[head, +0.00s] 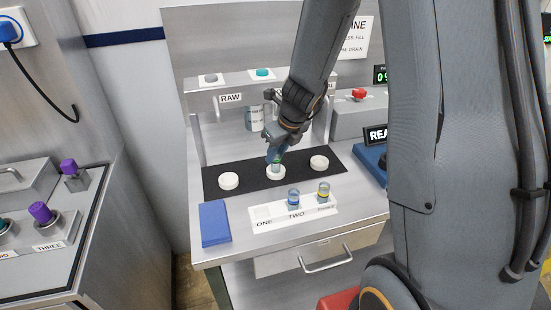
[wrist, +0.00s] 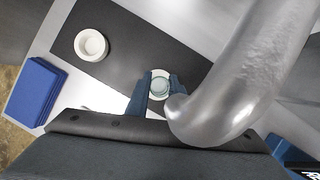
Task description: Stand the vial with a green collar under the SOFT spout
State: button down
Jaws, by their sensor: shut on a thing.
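My gripper (head: 274,156) is shut on the vial with a green collar (head: 278,163), at the middle white disc (head: 268,174) on the black strip. In the wrist view the two blue fingers (wrist: 157,90) close around the clear round vial (wrist: 160,84), with the white disc around it. Whether the vial touches the disc I cannot tell. A curved metal spout (wrist: 225,85) passes close beside the vial in the wrist view. The left spout label (head: 230,98) reads RAW. My arm hides the middle label, and the SOFT label cannot be read.
A white rack (head: 285,224) in front has an empty slot ONE, a blue-collared vial (head: 293,197) at TWO and a yellow-collared vial (head: 323,191) at THREE. Other white discs stand left (head: 228,181) and right (head: 319,162). A blue pad (head: 214,223) lies front left.

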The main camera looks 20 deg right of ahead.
jog(key=shift+f, duration=0.35)
jog(key=shift+f, duration=0.1)
jog(key=c, duration=1.5)
grip_release()
jog(key=shift+c, duration=0.2)
